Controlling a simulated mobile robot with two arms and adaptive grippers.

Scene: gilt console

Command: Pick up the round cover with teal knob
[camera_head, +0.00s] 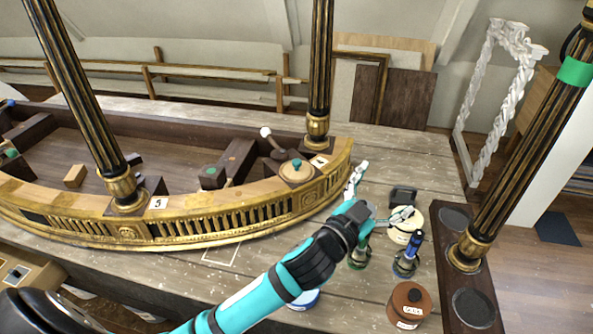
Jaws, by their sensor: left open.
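The round cover with teal knob (296,171) is a tan disc. It sits on a dark square block at the right end of the gilt console's (195,222) curved rail, beside a card marked with a number. My left gripper (380,194) is open, its two fingers spread apart and empty. It is over the table to the right of the cover, clear of it. My left arm reaches in from the lower left. My right gripper does not show.
A cream tub (404,234), a dark block (403,195), a blue-handled tool (414,242) in a jar and a brown pot (409,305) crowd the table right of my arm. A black-and-gilt column (319,75) rises behind the cover. Bare table lies behind the console.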

